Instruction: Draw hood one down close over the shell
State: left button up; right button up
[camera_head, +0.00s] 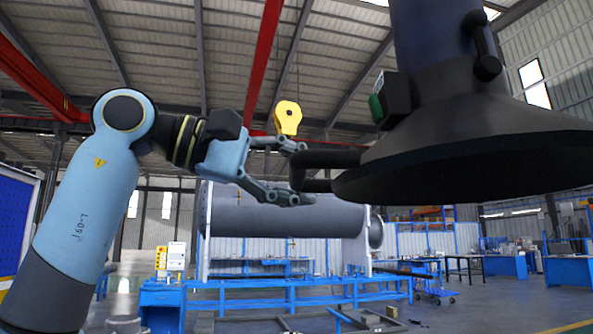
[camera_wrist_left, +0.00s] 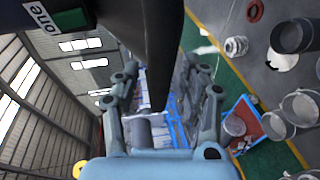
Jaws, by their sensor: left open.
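Hood one (camera_head: 470,150), a wide black cone on a dark duct, hangs at the upper right in the head view. A black loop handle (camera_head: 335,158) sticks out from its left rim. My left gripper (camera_head: 302,173) is open at this handle, one finger above and one below its outer end; I cannot tell whether they touch it. In the left wrist view, the hood's label "one" (camera_wrist_left: 48,17) shows at the upper left, and a dark part of the hood reaches between the open fingers (camera_wrist_left: 165,105). The grey cylindrical shell (camera_head: 280,218) lies lower, behind the gripper. My right gripper is out of view.
Blue stands (camera_head: 290,292) carry the shell. A yellow hoist block (camera_head: 288,117) hangs just above the gripper in the picture. In the left wrist view, buckets (camera_wrist_left: 290,37) and a blue bin (camera_wrist_left: 243,135) stand on the floor. Blue workbenches (camera_head: 490,266) stand at the right.

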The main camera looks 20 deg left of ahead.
pick_arm(q)
grip_shut()
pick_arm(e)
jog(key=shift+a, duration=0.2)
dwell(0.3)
pick_arm(q)
notch_tip(320, 180, down, 29)
jog(key=b, duration=2.6)
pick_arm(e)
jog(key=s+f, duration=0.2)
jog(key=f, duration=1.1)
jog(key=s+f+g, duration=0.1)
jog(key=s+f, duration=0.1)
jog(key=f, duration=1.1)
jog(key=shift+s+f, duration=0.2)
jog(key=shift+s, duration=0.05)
